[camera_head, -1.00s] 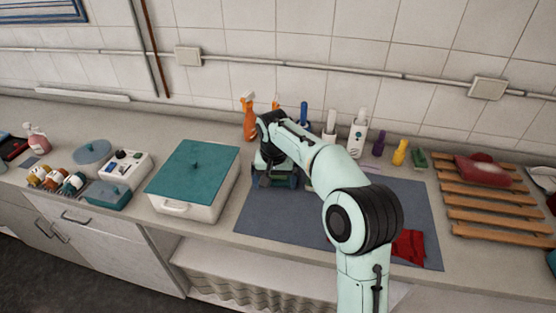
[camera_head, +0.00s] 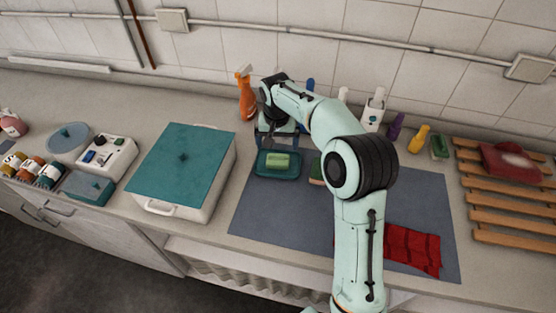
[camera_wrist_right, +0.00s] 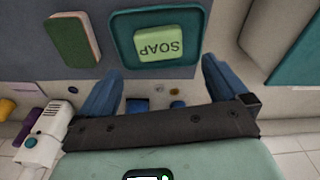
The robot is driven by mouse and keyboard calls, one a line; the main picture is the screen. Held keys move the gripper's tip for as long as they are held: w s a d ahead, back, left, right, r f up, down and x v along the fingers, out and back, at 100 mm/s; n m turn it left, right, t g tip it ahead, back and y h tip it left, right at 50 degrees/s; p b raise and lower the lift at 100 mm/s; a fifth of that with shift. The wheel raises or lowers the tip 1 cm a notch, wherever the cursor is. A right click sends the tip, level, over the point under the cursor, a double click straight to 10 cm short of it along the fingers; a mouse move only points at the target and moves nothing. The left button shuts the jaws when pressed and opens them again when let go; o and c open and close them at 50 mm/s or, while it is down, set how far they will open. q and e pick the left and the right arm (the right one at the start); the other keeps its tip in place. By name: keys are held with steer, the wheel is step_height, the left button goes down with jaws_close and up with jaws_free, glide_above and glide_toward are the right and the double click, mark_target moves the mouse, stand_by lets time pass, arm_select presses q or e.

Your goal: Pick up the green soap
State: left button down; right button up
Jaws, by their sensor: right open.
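The green soap (camera_head: 278,161) lies in a teal soap dish (camera_head: 262,172) at the back left of the blue-grey mat (camera_head: 270,215). In the right wrist view the soap (camera_wrist_right: 165,43), marked SOAP, sits in the dish (camera_wrist_right: 122,40) just beyond the fingertips. My right gripper (camera_head: 276,140) is just behind the dish, toward the wall. Its blue fingers (camera_wrist_right: 160,82) are spread apart with nothing between them. My left gripper is not in view.
A green-topped sponge (camera_wrist_right: 72,40) lies beside the dish. An orange spray bottle (camera_head: 245,95) and several other bottles stand along the wall. A lidded teal-and-white box (camera_head: 182,165) is left of the mat. A red cloth (camera_head: 412,249) and wooden rack (camera_head: 500,205) are at right.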

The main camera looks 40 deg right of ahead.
mark_target(278, 159)
steer(key=f, duration=0.6)
steer(key=d+f, duration=0.1)
steer(key=f, duration=0.2)
steer(key=shift+w, duration=0.35)
steer(key=shift+a, duration=0.1)
steer(key=c, duration=1.1)
